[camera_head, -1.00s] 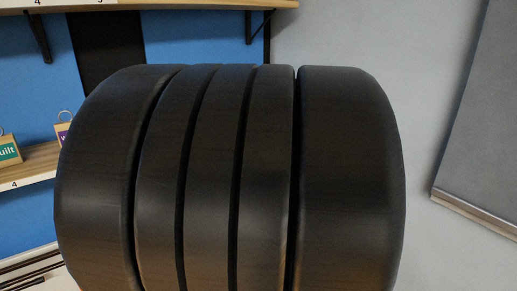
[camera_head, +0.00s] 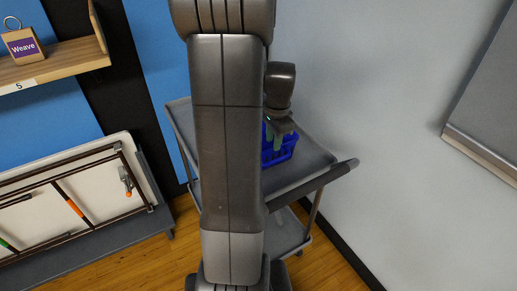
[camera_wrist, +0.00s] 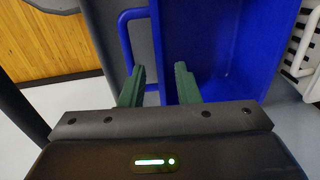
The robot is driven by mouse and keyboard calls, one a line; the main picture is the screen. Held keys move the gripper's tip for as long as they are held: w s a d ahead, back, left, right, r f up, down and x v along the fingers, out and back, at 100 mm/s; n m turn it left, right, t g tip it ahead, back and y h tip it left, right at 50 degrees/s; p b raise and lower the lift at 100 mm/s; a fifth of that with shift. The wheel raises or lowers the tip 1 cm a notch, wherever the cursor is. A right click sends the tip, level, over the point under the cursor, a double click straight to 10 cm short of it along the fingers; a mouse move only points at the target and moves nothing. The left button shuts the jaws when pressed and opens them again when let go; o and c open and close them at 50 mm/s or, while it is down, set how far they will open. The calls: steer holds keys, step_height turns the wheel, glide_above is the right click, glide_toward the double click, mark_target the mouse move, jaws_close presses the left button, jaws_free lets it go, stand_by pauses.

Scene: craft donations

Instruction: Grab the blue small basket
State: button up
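The blue small basket (camera_head: 279,150) sits on the top tray of a grey cart, partly hidden by my arm and gripper. In the wrist view, its open inside and wall (camera_wrist: 230,45) fill the upper right, with a blue loop handle (camera_wrist: 126,35) on its left side. My gripper (camera_head: 276,138) is over the basket, pointing down. In the wrist view, its two green fingers (camera_wrist: 160,85) are apart, one to each side of the basket's left wall, with the left finger near the handle. I cannot tell whether either finger touches the basket.
The grey cart (camera_head: 318,155) has a raised rim and a handle, and stands close to a grey wall at the right. A shelf (camera_head: 55,65) with a purple "Weave" tag (camera_head: 22,46) is at the upper left. A white rack (camera_head: 75,190) stands below it. Wooden floor shows in front.

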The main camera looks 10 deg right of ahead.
mark_target(272, 153)
steer(key=shift+w+f, duration=0.2)
steer(key=shift+f, duration=1.6)
steer(key=shift+w+f, duration=0.2)
steer(key=shift+f, duration=1.55)
jaws_close()
